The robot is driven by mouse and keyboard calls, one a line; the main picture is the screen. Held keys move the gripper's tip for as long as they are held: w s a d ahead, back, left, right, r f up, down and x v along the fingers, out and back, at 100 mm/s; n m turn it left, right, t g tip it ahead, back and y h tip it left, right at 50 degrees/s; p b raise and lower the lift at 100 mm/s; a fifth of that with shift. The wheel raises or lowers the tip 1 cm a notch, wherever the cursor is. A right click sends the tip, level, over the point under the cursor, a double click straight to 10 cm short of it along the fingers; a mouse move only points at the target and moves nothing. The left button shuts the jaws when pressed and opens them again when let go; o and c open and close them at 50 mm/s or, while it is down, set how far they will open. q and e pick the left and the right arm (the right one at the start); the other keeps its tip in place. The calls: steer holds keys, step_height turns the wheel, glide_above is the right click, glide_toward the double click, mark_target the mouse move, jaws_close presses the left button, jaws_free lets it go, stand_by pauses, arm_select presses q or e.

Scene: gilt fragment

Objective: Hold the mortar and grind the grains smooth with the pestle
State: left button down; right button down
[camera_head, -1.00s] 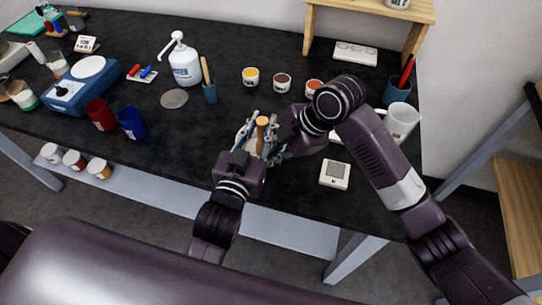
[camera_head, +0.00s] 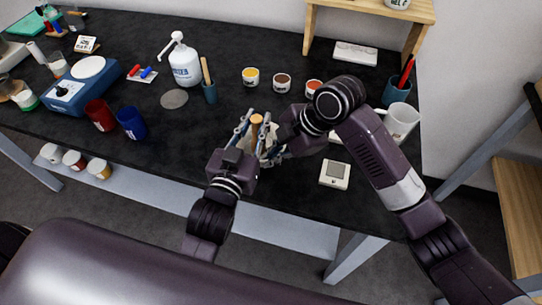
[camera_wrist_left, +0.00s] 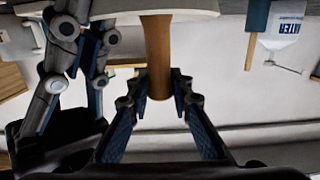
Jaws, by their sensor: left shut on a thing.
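My left gripper (camera_head: 250,130) is shut on the wooden pestle (camera_head: 256,121), which stands nearly upright. In the left wrist view the brown pestle (camera_wrist_left: 159,50) runs between the two fingertips (camera_wrist_left: 160,88). The pale mortar (camera_head: 268,143) is mostly hidden by both grippers in the head view; its whitish rim (camera_wrist_left: 195,12) shows at the top of the wrist view. My right gripper (camera_head: 274,150) reaches in from the right and is shut on the mortar's side; its fingers also show in the wrist view (camera_wrist_left: 85,40). The grains are not visible.
Red (camera_head: 100,115) and blue (camera_head: 132,123) cups are left. A white device (camera_head: 334,174) and a white mug (camera_head: 401,122) are right. The dark table's near edge is close.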

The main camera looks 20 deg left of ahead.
arm_select(q)
steer(key=shift+s+f, duration=0.1)
steer(key=shift+s, duration=0.05)
steer(key=shift+w+d, duration=0.35)
steer(key=shift+d, duration=0.55)
steer(key=shift+a+r, duration=0.3)
steer(key=shift+r, duration=0.4)
steer(key=shift+a+r, duration=0.25)
steer(key=shift+r, duration=0.4)
arm_select(e)
steer(key=c, duration=2.1)
jaws_free()
